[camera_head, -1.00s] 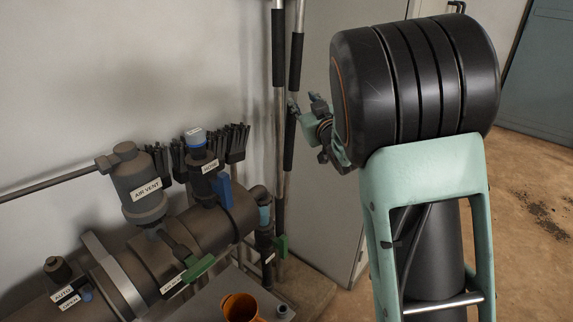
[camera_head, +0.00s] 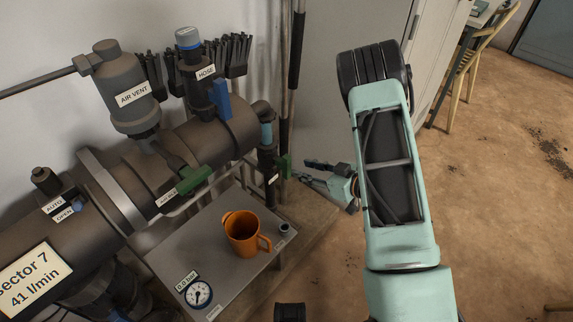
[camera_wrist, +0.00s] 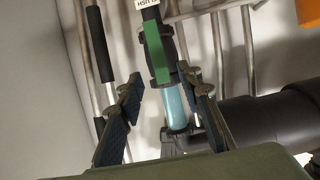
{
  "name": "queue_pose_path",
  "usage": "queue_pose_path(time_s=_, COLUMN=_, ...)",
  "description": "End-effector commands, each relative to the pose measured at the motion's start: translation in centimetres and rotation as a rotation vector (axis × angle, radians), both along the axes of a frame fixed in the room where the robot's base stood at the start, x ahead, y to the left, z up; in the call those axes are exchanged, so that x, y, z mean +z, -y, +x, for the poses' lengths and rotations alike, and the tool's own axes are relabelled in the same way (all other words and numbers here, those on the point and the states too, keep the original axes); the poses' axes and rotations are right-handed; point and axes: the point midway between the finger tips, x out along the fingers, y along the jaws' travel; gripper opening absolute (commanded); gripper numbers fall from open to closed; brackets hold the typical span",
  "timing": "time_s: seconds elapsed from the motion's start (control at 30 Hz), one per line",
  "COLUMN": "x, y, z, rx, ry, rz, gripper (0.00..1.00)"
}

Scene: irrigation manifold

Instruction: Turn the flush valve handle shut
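The flush valve's green handle (camera_head: 284,166) is on the dark vertical pipe at the right end of the manifold. In the wrist view the green handle (camera_wrist: 160,60) shows beneath a label reading FLUSH upside down, above a clear blue pipe section (camera_wrist: 176,106). There it appears roughly in line with the pipe. My gripper (camera_head: 305,170) is just right of the handle, fingers towards it. In the wrist view my gripper (camera_wrist: 165,90) is open and empty, one finger to each side of the handle in the picture. I see no contact; the remaining gap is unclear.
Another green handle (camera_head: 195,180) and a blue hose-valve handle (camera_head: 220,98) are on the manifold. An orange mug (camera_head: 242,235) and a gauge (camera_head: 198,294) are on the grey shelf (camera_head: 170,250) below. Vertical poles (camera_head: 293,75) stand behind the flush pipe.

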Motion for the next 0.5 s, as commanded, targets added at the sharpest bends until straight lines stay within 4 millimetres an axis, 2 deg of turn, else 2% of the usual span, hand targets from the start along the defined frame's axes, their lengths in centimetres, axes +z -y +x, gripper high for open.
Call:
queue_pose_path(time_s=0.03, x=-0.6, y=-0.9, z=0.5, rx=0.006, ry=0.001, rz=-0.001, gripper=0.33)
queue_pose_path(time_s=0.3, x=-2.4, y=-4.6, z=3.4, rx=0.004, ry=0.002, rz=-0.002, gripper=0.33)
queue_pose_path(time_s=0.5, x=-3.1, y=-5.9, z=4.7, rx=0.0, ry=0.002, rz=-0.002, gripper=0.33)
